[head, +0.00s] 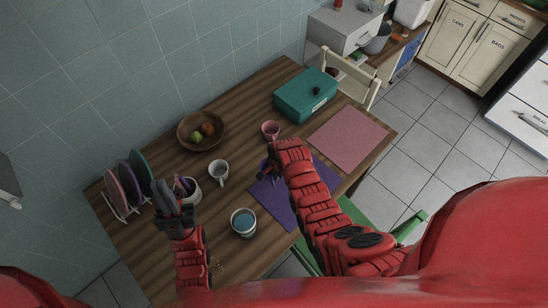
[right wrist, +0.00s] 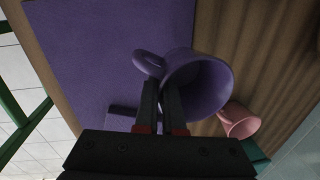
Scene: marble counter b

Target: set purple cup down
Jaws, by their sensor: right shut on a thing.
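My right gripper (right wrist: 162,88) is shut on the purple cup (right wrist: 205,80), with its fingers at the cup's rim and handle side. In the right wrist view the cup overlaps the edge of the purple placemat (right wrist: 85,45) and the bare wood. In the head view the cup (head: 265,168) is mostly hidden by my right gripper (head: 272,164), near the far end of the purple placemat (head: 272,203). I cannot tell whether the cup touches the table. My left gripper (head: 174,193) is over the table's left part, in front of a white container (head: 193,194); its finger opening is unclear.
A pink cup (head: 270,130) stands beyond the purple one. A white mug (head: 218,171), a blue-filled cup (head: 243,222), a fruit bowl (head: 201,130), a plate rack (head: 127,188) and a teal box (head: 305,94) share the wooden table. The pink placemat (head: 347,138) is bare.

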